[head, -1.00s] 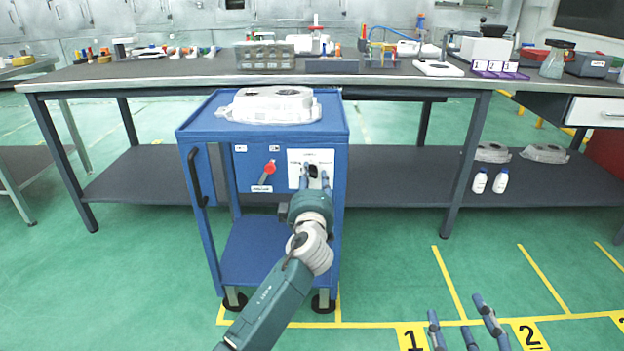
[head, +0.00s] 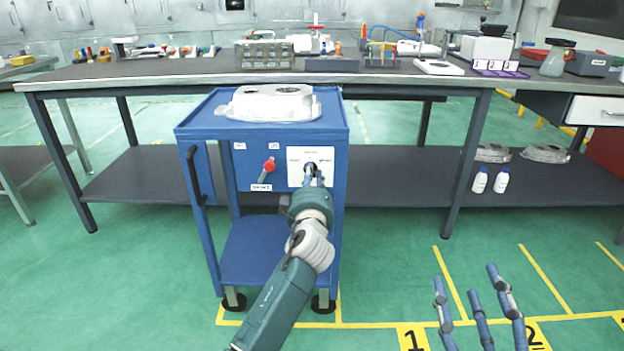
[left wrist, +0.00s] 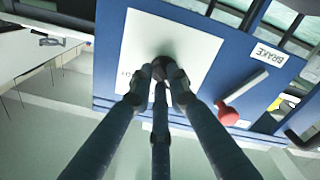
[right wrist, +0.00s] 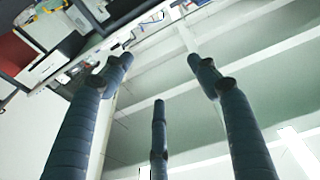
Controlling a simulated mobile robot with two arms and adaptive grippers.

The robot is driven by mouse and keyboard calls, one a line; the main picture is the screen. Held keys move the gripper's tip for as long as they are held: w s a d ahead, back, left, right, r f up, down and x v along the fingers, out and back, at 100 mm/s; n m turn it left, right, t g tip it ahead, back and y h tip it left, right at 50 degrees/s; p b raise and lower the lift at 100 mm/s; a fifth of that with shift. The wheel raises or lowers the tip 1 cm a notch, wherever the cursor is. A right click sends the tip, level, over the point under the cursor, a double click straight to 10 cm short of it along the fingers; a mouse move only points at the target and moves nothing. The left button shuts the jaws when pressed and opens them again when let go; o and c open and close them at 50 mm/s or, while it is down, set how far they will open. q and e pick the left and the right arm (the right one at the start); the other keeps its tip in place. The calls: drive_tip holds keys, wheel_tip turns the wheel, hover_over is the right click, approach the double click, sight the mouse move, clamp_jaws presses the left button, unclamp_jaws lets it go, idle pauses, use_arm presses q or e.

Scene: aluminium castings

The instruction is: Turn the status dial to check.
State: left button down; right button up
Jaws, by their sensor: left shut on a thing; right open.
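The status dial (head: 310,168) sits on a white label plate (head: 295,154) on the front of the blue cart (head: 185,128). My left gripper (head: 314,180) is at the plate, its fingers closed around the dial. In the left wrist view the fingers (left wrist: 160,75) meet over the dial, which is mostly hidden, in front of the white plate (left wrist: 140,40). The dial's pointing direction and most plate words cannot be read. My right gripper (head: 480,295) is open and empty, low at the right; its spread fingers also show in the right wrist view (right wrist: 160,80).
A red-knobbed lever (head: 268,166) is left of the plate, by a BRAKE label (left wrist: 268,54). A casting (head: 270,104) lies on the cart top. The long workbench (head: 130,78) stands behind. Floor in front is clear, with yellow markings.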

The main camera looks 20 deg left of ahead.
use_arm(q)
drive_tip(key=shift+f+m+p, duration=0.2)
drive_tip(key=shift+m+p, duration=0.05)
drive_tip(key=shift+m, duration=2.15)
drive_tip(key=shift+f+m+p, duration=0.15)
drive_tip(key=shift+m+p, duration=0.05)
drive_tip(key=shift+m, duration=2.2)
use_arm(e)
drive_tip(key=shift+w+d+f+g, duration=0.15)
drive_tip(key=shift+f+g, duration=0.65)
drive_tip(key=shift+f, duration=0.75)
use_arm(q)
drive_tip(key=c, duration=1.7)
unclamp_jaws()
drive_tip(key=shift+o, duration=0.2)
drive_tip(key=shift+r, duration=0.1)
use_arm(e)
drive_tip(key=shift+h, duration=0.3)
